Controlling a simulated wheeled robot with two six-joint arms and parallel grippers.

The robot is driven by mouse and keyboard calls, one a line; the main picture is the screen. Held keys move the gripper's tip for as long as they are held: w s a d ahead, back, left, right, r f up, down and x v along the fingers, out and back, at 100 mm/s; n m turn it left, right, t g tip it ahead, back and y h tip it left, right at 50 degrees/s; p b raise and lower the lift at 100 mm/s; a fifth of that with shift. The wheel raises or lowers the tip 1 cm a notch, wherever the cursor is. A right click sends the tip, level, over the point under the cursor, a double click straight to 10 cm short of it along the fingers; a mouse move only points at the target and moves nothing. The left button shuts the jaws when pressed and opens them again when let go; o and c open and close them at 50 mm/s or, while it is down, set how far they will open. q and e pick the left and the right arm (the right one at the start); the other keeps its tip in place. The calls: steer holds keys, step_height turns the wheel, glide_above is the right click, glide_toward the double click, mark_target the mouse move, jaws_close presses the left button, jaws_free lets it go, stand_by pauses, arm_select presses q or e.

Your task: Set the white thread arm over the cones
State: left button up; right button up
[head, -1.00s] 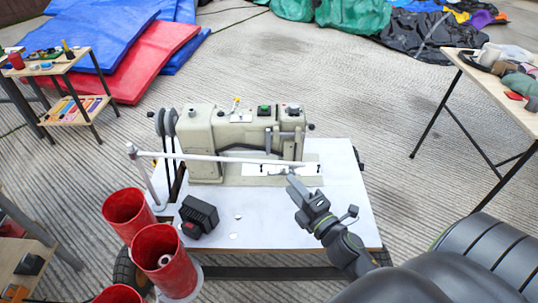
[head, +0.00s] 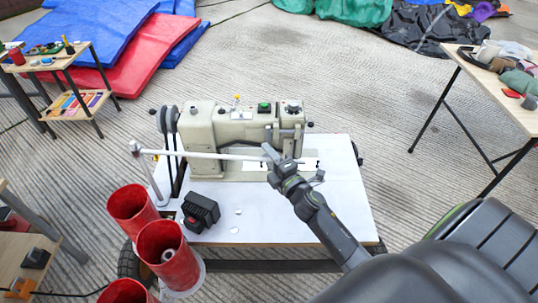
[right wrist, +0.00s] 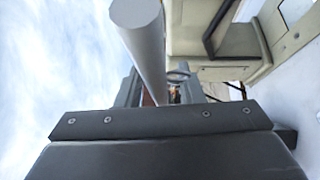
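The white thread arm (head: 215,155) is a long thin rod. It runs level from a post (head: 155,180) at the table's left, in front of the sewing machine. The red cones (head: 168,255) stand at the table's front left corner, away from the rod; one is cut off by the lower edge. My right gripper (head: 269,155) is at the rod's free right end. In the right wrist view the rod (right wrist: 145,45) passes between the fingers (right wrist: 160,92), with a gap showing on one side, so they look open around it. My left gripper is out of view.
A cream sewing machine (head: 235,130) stands on the white table (head: 300,215) just behind the rod. A black box (head: 200,212) sits between rod and cones. Side tables stand left (head: 60,65) and right (head: 500,90).

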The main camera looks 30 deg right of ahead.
jaws_close()
steer(key=shift+f, duration=0.1)
stand_by(0.5)
